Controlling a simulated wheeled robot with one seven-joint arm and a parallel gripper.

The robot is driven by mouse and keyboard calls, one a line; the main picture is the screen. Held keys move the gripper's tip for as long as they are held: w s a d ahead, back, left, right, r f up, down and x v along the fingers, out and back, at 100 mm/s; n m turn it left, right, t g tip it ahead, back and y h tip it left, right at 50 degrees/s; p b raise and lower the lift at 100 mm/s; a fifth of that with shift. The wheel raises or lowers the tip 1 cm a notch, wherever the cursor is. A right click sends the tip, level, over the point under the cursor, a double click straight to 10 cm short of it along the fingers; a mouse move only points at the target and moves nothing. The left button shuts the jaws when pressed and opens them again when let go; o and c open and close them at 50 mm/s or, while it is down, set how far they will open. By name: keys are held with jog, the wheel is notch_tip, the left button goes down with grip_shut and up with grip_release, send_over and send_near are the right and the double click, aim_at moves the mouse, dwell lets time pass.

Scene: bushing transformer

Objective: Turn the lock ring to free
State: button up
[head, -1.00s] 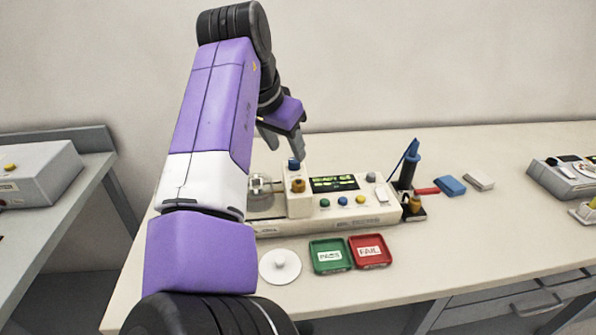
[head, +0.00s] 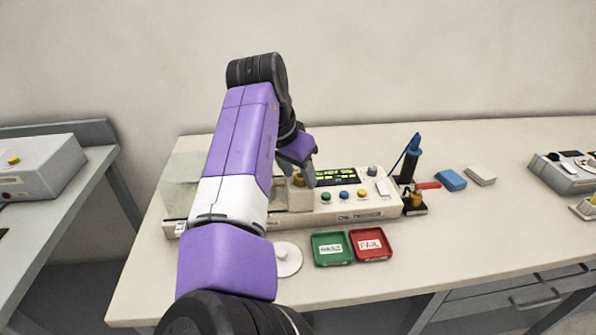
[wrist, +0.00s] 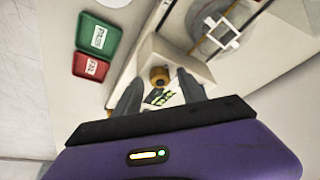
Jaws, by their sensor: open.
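A brass-coloured ring-like knob (head: 299,180), which I take to be the lock ring, sits on the raised block of the cream tester (head: 350,212). In the wrist view the knob (wrist: 159,75) shows just beyond and between the fingertips. My gripper (head: 307,172) is open over the block, with one finger in front of or beside the knob; it also shows in the wrist view (wrist: 157,88). I cannot tell whether the fingers touch the knob. The ring's lock marking cannot be read. My arm hides the tester's clamp area in the head view.
Green (head: 331,249) and red (head: 370,245) trays and a white disc (head: 287,259) lie in front of the tester. A blue probe (head: 411,158) stands at its right end, with blue (head: 451,180) and white (head: 481,175) blocks beyond. A clear cover (head: 190,172) stands at left.

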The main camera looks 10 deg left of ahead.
jog(key=shift+c, duration=0.2)
grip_shut()
